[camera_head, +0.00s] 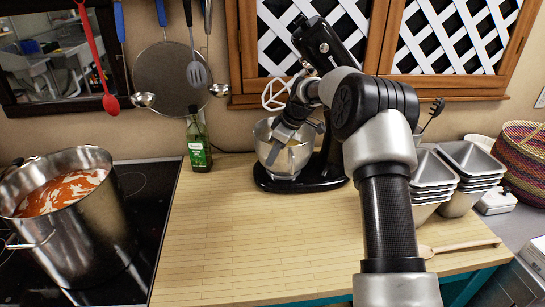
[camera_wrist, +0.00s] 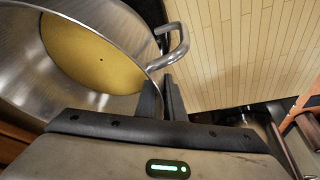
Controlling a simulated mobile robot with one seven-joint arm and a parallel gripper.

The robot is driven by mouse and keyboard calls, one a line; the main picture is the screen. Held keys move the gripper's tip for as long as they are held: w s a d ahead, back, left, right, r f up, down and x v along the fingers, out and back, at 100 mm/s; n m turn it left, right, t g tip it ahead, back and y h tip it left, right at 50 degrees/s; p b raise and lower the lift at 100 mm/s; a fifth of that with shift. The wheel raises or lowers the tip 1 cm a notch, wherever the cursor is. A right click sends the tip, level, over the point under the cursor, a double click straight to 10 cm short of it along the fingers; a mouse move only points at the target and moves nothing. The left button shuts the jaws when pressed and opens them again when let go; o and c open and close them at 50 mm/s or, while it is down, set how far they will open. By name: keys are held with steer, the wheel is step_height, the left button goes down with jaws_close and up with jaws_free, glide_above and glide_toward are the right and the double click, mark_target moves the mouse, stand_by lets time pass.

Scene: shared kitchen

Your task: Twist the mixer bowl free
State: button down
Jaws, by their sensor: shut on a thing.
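The mixer bowl (camera_head: 270,160) is shiny steel and sits on the black stand mixer (camera_head: 330,172) at the back of the wooden counter. My gripper (camera_head: 278,150) reaches down at the bowl. In the wrist view its narrow fingers (camera_wrist: 164,92) are shut on the bowl by the handle's lower end; the exact contact is partly hidden.
A pot of red soup (camera_head: 75,215) stands on the black stove at left. A green bottle (camera_head: 198,145) stands left of the mixer. Stacked metal pans (camera_head: 435,175) and a wooden spoon (camera_head: 462,247) are at right. The front middle of the counter (camera_head: 240,235) is clear.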

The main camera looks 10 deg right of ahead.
mark_target(283, 163)
steer(key=shift+d, duration=0.3)
steer(key=shift+s+d+n+g, duration=0.2)
steer(key=shift+d+n+g, duration=0.1)
steer(key=shift+d+n, duration=0.25)
steer(key=shift+d+n+p, duration=0.1)
steer(key=shift+n+p, duration=0.15)
steer(key=shift+p, duration=0.1)
steer(key=shift+s+d+n, duration=0.2)
steer(key=shift+d+n, duration=0.3)
steer(key=shift+n, duration=0.1)
steer(key=shift+d+g+p, duration=0.1)
steer(key=shift+g+p, duration=0.2)
steer(key=shift+p, duration=0.1)
steer(key=shift+s+d+n+y+p, duration=0.15)
steer(key=shift+d+n+y+p, duration=0.15)
steer(key=shift+d+n+p, duration=0.35)
steer(key=shift+a, duration=0.15)
